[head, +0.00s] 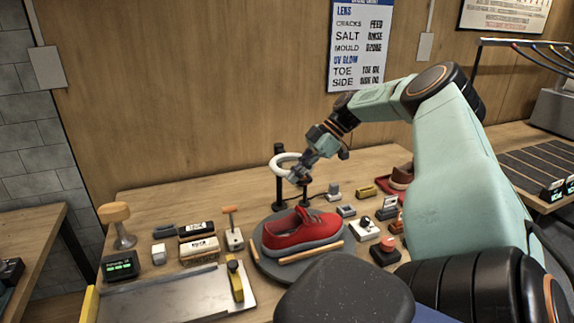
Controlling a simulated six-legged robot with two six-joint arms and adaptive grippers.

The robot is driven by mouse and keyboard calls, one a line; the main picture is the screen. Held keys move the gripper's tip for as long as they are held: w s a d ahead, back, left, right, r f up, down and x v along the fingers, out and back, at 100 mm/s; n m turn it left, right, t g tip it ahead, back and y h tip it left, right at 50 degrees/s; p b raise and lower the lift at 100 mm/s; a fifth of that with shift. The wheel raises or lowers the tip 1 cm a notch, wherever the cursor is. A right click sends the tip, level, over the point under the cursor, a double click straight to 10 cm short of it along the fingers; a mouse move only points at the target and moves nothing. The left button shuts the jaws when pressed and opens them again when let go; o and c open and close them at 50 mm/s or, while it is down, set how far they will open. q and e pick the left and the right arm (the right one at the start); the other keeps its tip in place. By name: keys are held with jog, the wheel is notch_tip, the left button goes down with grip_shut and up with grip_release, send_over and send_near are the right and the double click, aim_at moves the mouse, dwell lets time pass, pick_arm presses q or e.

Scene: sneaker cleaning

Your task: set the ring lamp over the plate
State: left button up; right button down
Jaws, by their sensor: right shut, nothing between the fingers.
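The ring lamp (279,160) is a white ring beside dark upright posts at the back of the table. The round grey plate (266,262) is in front of it and bears a red sneaker (296,229) with a grey sole. My right gripper (297,180) is shut and empty, at the front right edge of the ring, pointing down. It overlaps part of the ring in the picture, and I cannot tell whether it touches it. The ring appears behind the sneaker, toward the wall. My left gripper is not in view.
A metal tray (165,297) with a yellow-handled tool (235,281) lies at front left. Brushes and small blocks stand left of the plate. A red button box (385,250), a switch box (364,228) and a red tray (388,191) stand right. A wooden wall is behind.

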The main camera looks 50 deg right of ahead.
jog(key=shift+s+d+f, duration=0.1)
jog(key=shift+s+d, duration=0.55)
jog(key=shift+d, duration=0.1)
jog(key=shift+w+a, duration=0.1)
jog(key=shift+a, duration=0.1)
jog(key=shift+d, duration=0.15)
